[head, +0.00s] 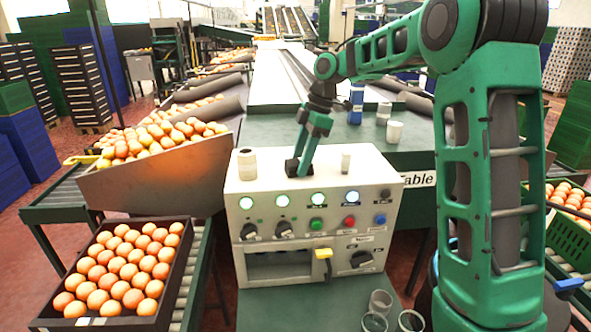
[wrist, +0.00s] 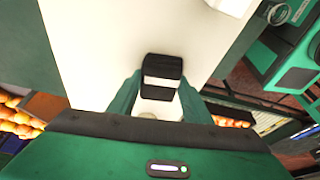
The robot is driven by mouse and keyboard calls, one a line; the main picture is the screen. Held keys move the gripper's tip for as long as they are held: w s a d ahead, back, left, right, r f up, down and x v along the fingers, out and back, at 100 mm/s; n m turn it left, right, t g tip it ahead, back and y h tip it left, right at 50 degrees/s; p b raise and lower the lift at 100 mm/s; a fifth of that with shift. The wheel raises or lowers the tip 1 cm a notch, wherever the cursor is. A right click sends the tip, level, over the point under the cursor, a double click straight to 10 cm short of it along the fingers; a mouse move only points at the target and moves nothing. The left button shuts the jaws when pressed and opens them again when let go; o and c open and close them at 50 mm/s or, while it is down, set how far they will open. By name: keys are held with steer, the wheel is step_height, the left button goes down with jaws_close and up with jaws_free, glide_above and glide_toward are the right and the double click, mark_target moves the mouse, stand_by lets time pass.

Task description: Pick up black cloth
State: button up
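A small black item (head: 291,167), which I take to be the black cloth, lies on top of the white control box (head: 262,187) in the head view. In the wrist view the black cloth (wrist: 162,67) is dark with a pale band across it. My gripper (head: 303,165) points down at the box top, with its fingertips at the black item. In the wrist view its green fingers lie on either side of the lower dark part. The fingertips are partly hidden, and I cannot tell whether they grip the cloth.
A white roll (head: 247,164) and a small pale cylinder (head: 346,161) stand on the box either side of my gripper. A crate of oranges (head: 185,238) is at lower left. Glass jars (head: 380,302) stand in front. A blue carton (head: 356,103) and white cups (head: 394,131) stand behind.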

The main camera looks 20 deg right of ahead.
mark_target(296, 162)
steer(key=shift+r, duration=0.15)
step_height(296, 162, up, 4)
steer(key=shift+w+f, duration=0.1)
steer(key=s+a+r, duration=0.7)
steer(key=a, duration=0.2)
steer(key=shift+s, duration=0.3)
stand_by(0.8)
